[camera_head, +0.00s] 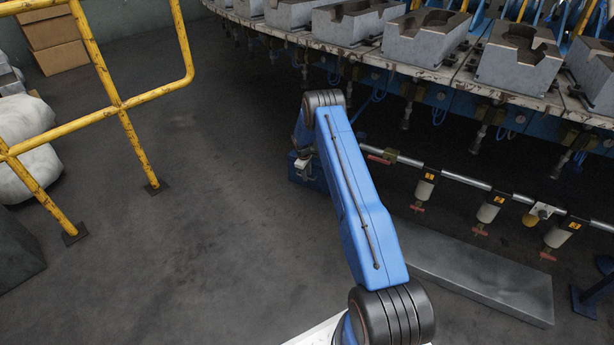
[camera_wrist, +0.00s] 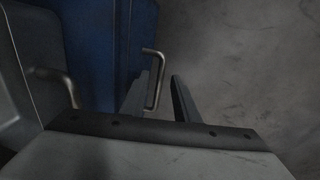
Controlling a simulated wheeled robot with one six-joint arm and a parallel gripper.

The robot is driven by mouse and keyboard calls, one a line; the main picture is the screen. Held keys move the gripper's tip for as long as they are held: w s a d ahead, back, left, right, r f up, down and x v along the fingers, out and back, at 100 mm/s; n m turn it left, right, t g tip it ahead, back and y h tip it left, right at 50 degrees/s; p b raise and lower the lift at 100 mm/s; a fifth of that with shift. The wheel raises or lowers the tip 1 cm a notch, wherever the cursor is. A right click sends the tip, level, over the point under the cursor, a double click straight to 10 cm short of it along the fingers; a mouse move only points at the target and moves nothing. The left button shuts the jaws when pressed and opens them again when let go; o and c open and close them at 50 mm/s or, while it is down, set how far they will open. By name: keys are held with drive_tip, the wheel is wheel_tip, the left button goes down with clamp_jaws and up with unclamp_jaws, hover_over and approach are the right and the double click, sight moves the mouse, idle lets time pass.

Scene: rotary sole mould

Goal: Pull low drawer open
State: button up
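In the wrist view a blue panel (camera_wrist: 98,45), which looks like a drawer front, fills the upper left. A bent metal bar handle (camera_wrist: 158,72) stands out from its right side. My gripper (camera_wrist: 160,76) is open, its two dark fingers apart. The handle shows between the fingers in the picture; I cannot tell whether either finger touches it. A second metal handle (camera_wrist: 66,84) shows at the left on a grey-blue surface.
A round machine table with grey moulds (camera_head: 428,38) overhangs at the upper right. Below it run a pipe (camera_head: 468,181) and hanging white filter units (camera_head: 491,210). A low grey slab (camera_head: 480,275) lies on the floor. A yellow railing (camera_head: 118,104) stands left, with clear floor between.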

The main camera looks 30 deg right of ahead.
drive_tip(key=shift+f, duration=0.3)
drive_tip(key=shift+d, duration=0.1)
drive_tip(key=shift+c, duration=0.7)
clamp_jaws()
